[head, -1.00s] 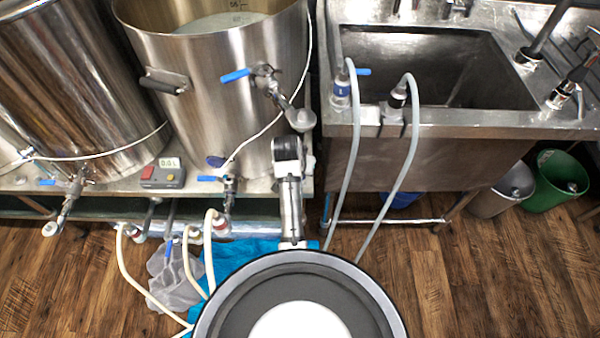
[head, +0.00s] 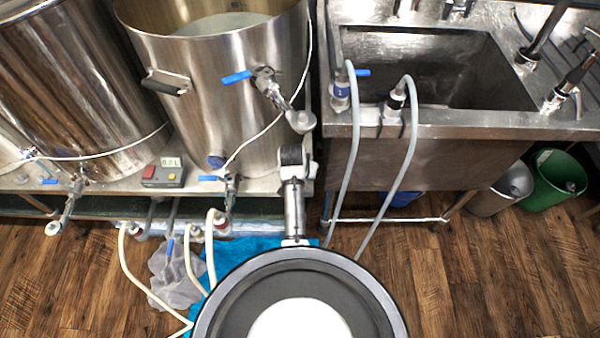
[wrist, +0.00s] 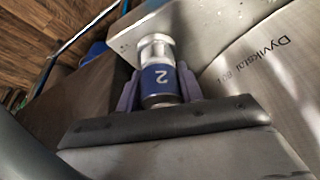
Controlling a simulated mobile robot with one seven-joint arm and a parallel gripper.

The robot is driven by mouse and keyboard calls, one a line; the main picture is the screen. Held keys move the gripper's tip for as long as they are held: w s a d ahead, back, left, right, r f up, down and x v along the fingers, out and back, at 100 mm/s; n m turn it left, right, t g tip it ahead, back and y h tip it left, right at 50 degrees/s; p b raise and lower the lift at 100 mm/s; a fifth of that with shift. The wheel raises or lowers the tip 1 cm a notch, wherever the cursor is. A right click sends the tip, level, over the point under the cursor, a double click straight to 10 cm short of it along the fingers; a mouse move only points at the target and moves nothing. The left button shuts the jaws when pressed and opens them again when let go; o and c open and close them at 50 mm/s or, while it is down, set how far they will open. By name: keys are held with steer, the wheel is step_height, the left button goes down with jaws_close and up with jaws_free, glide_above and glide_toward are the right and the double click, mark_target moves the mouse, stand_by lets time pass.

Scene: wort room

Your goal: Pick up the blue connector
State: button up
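The blue connector (wrist: 161,84) shows in the wrist view. It has a dark blue band with a white "2", a metal end pointing away from me and a black ring near the gripper. My gripper (wrist: 158,92) has one purple-grey finger on each side of it and looks shut on it. The finger pads and the connector's near end are hidden. In the head view my arm (head: 294,205) reaches up beside the large kettle, and I cannot make out the fingers or the held connector there.
A large steel kettle (head: 215,85) with blue-handled valves stands left of the arm, a sink (head: 450,160) right. White hoses (head: 135,270) hang lower left.

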steer(key=c, duration=0.3)
step_height(320, 180, up, 10)
steer(key=shift+r+b, duration=0.1)
steer(key=shift+b, duration=0.5)
steer(key=shift+c, duration=0.2)
